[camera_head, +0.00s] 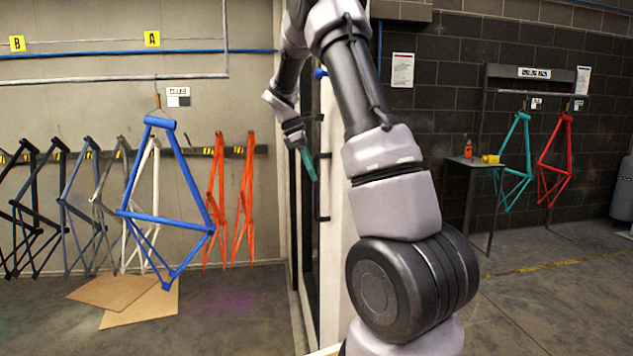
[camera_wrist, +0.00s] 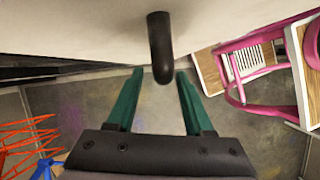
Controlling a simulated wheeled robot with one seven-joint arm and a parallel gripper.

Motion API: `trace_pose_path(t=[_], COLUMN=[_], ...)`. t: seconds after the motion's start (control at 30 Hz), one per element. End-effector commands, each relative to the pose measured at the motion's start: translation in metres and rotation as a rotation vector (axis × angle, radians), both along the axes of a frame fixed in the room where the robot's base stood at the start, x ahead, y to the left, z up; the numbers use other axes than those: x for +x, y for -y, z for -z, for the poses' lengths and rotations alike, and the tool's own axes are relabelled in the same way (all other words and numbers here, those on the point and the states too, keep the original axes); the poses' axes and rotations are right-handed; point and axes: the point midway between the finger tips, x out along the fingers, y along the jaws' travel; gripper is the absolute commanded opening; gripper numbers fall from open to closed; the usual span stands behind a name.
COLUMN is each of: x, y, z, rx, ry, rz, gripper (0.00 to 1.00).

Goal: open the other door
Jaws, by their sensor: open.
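A pale door panel (camera_wrist: 75,28) fills the top of the wrist view. A dark, rounded bar handle (camera_wrist: 160,45) sticks out from it. My gripper (camera_wrist: 159,72) has its two green fingers apart, one on each side of the handle's end. The fingers do not visibly close on it. In the head view my gripper (camera_head: 309,165) hangs beside a tall white panel (camera_head: 333,200) seen nearly edge-on, left of my arm.
A blue bike frame (camera_head: 166,215) hangs left, with orange frames (camera_head: 243,195) behind it. Cardboard (camera_head: 140,310) lies on the floor. At right are a small table (camera_head: 470,162) and teal (camera_head: 515,165) and red frames (camera_head: 553,165). A pink frame (camera_wrist: 232,85) shows in the wrist view.

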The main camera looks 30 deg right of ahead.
Motion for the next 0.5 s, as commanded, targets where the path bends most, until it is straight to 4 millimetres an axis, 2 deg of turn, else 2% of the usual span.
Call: trace_pose_path(t=[0.2,0.5], x=[-0.005,-0.006], y=[0.010,0.012], z=[0.026,0.033], rx=[0.000,0.001], ry=[-0.002,0.001], rz=[0.001,0.001], gripper=[0.52,0.52])
